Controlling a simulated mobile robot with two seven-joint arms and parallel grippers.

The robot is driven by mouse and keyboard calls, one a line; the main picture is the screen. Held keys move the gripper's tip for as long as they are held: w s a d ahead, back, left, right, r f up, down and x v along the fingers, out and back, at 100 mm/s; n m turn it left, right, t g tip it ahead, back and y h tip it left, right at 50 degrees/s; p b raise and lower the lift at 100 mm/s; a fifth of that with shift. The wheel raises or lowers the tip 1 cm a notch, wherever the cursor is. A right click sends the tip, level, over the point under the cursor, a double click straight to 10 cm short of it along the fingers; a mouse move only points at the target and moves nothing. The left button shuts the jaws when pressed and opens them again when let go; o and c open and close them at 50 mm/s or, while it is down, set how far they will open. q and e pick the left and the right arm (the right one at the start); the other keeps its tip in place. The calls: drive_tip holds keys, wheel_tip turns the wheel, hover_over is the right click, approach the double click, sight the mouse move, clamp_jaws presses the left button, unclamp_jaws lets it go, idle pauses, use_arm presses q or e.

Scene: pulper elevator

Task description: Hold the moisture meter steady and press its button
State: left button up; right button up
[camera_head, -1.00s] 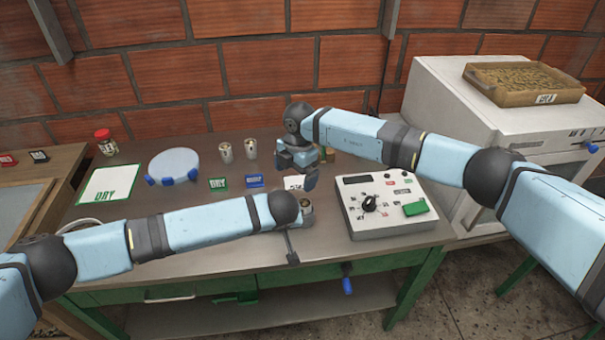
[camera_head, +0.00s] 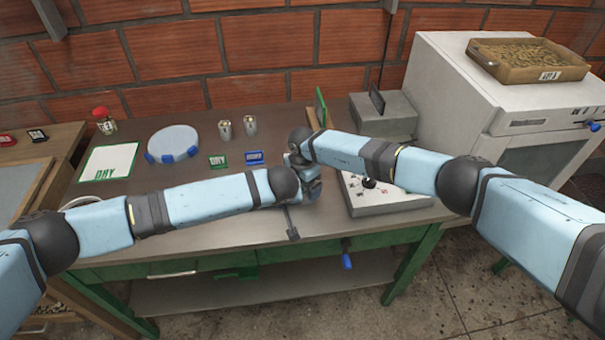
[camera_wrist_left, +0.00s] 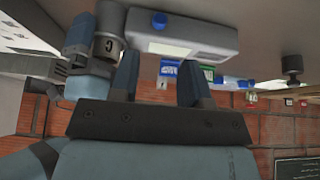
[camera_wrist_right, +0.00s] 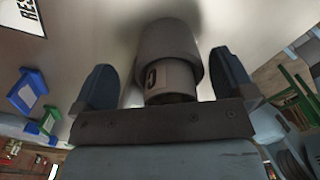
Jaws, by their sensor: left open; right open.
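That cup also shows in the left wrist view (camera_wrist_left: 108,48).
A DRY card (camera_head: 108,160), a round blue-clamped dish (camera_head: 172,142), two metal cups (camera_head: 225,129) and small green and blue signs (camera_head: 254,157) stand left and behind. A grey box (camera_head: 385,112) stands behind the meter. A white cabinet (camera_head: 455,75) is at right.

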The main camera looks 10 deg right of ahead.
drive_tip(key=shift+f, duration=0.35)
drive_tip(key=c, duration=1.3)
use_arm(q)
clamp_jaws()
idle(0.8)
